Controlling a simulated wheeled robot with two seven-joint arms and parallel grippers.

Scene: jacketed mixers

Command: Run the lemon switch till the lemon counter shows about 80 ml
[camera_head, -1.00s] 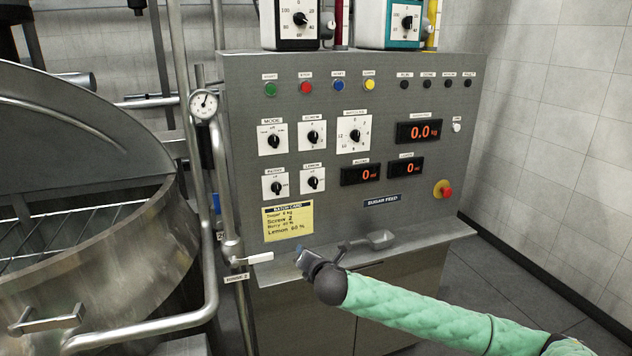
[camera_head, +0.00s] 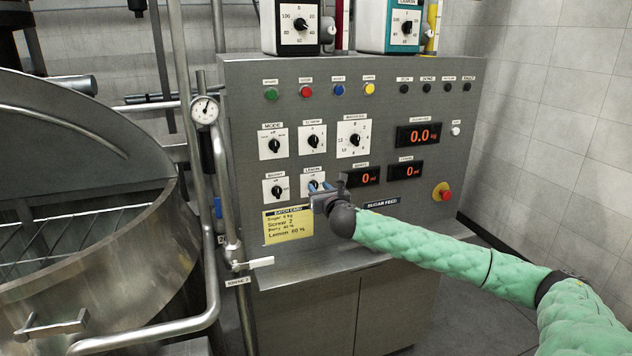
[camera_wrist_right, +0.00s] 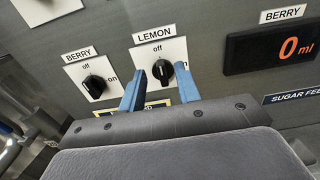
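The lemon switch (camera_wrist_right: 162,70) is a black knob on a white plate under a LEMON label, with "off" at its top. In the head view its plate (camera_head: 312,174) is partly hidden by my right gripper (camera_head: 318,188). In the right wrist view the two blue fingers of my right gripper (camera_wrist_right: 158,84) stand apart, one on each side of the knob's lower part; I cannot tell whether they touch it. The lemon counter (camera_head: 405,172) reads 0 in orange digits. My left gripper is not in view.
The berry switch (camera_wrist_right: 96,87) is left of the lemon switch, and the berry counter (camera_head: 362,176) reads 0 ml. A yellow batch card (camera_head: 288,225) is below. A red stop button (camera_head: 443,192) is at the panel's right. A kettle (camera_head: 100,265) stands at the left.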

